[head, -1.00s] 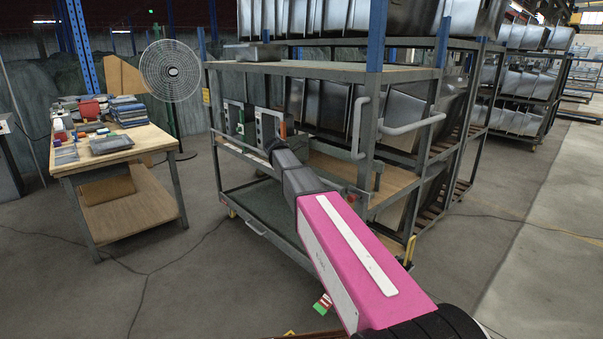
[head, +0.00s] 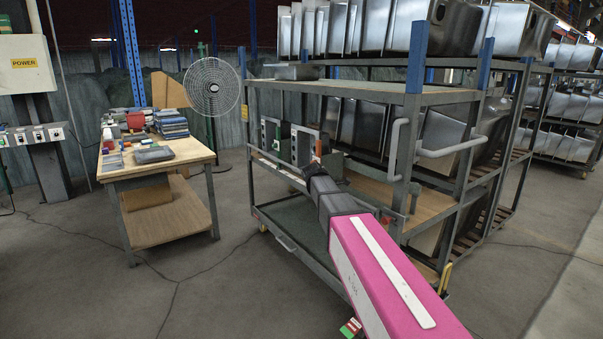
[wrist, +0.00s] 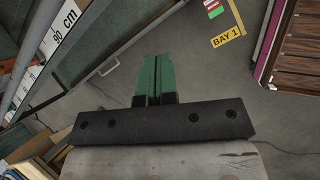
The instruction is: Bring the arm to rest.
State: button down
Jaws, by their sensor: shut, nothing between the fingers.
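My gripper (wrist: 152,76) shows in the wrist view with its two green fingers pressed together and nothing between them. Below the fingers are grey floor and a cart edge. In the head view my pink and white arm reaches from the bottom right towards the grey cart (head: 412,150). The gripper fingers cannot be made out there, and I cannot tell whether the arm touches the cart.
The cart and racks of steel sinks (head: 465,25) fill the right side. A wooden-topped table (head: 187,163) with books and boxes stands left, a fan (head: 212,87) behind it. A yellow BAY 1 label (wrist: 227,38) lies on the floor. Floor between table and cart is clear.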

jog(key=s+d+f+m+g+y, duration=0.1)
jog(key=s+d+f+m+y, duration=0.1)
jog(key=s+f+m, duration=0.7)
jog(key=s+d+f+m+g+y, duration=0.2)
jog(key=s+f+m, duration=0.8)
jog(key=s, duration=0.8)
jog(key=shift+d+f+y, duration=0.5)
jog(key=shift+d+f, duration=0.4)
jog(key=shift+d, duration=0.05)
